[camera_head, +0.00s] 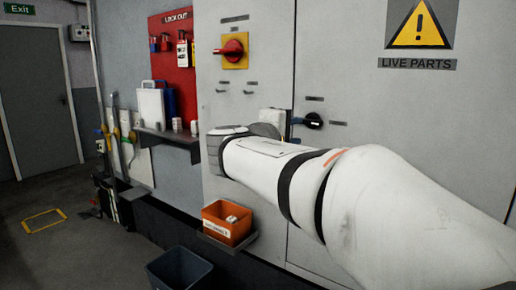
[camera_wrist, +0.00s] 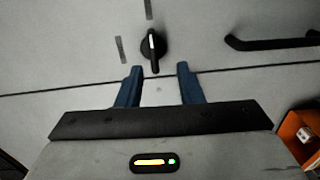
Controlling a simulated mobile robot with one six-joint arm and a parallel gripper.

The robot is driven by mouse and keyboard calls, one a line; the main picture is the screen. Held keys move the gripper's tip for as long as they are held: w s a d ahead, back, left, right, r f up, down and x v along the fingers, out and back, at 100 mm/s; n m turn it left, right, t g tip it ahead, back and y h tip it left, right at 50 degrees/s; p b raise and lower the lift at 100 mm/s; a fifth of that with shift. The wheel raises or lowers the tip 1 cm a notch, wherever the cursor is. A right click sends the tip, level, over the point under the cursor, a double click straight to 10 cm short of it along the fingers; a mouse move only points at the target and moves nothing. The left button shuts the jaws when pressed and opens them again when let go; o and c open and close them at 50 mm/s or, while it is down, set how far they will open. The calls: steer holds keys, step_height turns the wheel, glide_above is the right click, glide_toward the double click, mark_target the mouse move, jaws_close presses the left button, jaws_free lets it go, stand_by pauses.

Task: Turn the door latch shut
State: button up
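The door latch (camera_head: 313,121) is a small black knob on the grey cabinet door, right of the door seam. My gripper (camera_head: 294,122) is left of the latch in the head view, partly hidden by my arm. In the wrist view my gripper (camera_wrist: 158,67) has two blue fingers standing apart with nothing held. The latch's near end appears in the gap between the fingertips; I cannot tell whether they touch it.
A black door handle (camera_wrist: 270,42) stands out right of the latch in the wrist view. A red rotary switch (camera_head: 231,49) on a yellow plate is up left. An orange bin (camera_head: 228,222) sits below my arm. A shelf (camera_head: 168,137) juts out on the left.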

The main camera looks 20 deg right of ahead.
mark_target(307, 123)
steer(key=x, duration=0.5)
steer(key=r+x, duration=0.1)
steer(key=x, duration=0.2)
steer(key=shift+w+a, duration=0.2)
steer(key=shift+c, duration=0.2)
steer(key=shift+a, duration=0.1)
jaws_close()
